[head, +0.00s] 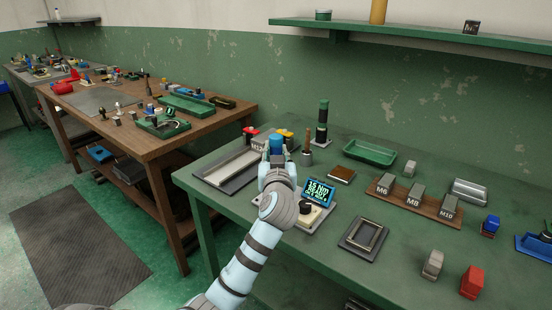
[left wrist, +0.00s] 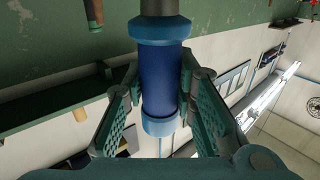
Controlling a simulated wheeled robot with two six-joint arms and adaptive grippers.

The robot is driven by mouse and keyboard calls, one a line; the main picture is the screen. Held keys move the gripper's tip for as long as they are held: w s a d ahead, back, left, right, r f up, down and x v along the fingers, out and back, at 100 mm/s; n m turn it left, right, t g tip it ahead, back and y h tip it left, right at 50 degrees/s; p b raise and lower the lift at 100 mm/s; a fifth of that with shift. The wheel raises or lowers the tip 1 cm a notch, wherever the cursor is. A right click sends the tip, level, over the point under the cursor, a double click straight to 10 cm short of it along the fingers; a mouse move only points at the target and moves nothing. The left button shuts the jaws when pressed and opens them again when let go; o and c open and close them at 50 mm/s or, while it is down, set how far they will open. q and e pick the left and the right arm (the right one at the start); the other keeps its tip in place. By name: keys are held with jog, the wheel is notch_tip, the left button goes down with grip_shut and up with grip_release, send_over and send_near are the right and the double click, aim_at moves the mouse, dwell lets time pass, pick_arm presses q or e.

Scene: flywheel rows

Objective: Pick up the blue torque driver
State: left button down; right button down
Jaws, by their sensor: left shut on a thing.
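The blue torque driver (head: 277,141) is upright at the far end of my left arm, above the left part of the green bench. My left gripper (head: 277,154) is shut on it, with a finger on each side. In the left wrist view the driver (left wrist: 160,75) shows as a dark blue cylinder with lighter blue ends, between the two perforated finger pads (left wrist: 160,100). Its lower end is hidden behind the gripper in the head view, so I cannot tell how far it is from the bench. My right gripper is not in view.
A lit torque display (head: 319,193) stands just right of my left forearm. A grey tray (head: 212,179) lies to the left. A green-and-black upright tool (head: 323,115) and a green tray (head: 369,152) stand behind. Marked blocks on a wooden board (head: 425,207) lie right.

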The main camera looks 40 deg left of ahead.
pick_arm(q)
notch_tip(320, 180, up, 18)
jog(key=p, duration=0.4)
jog(key=c, duration=2.1)
grip_release()
jog(key=shift+r, duration=0.1)
grip_shut()
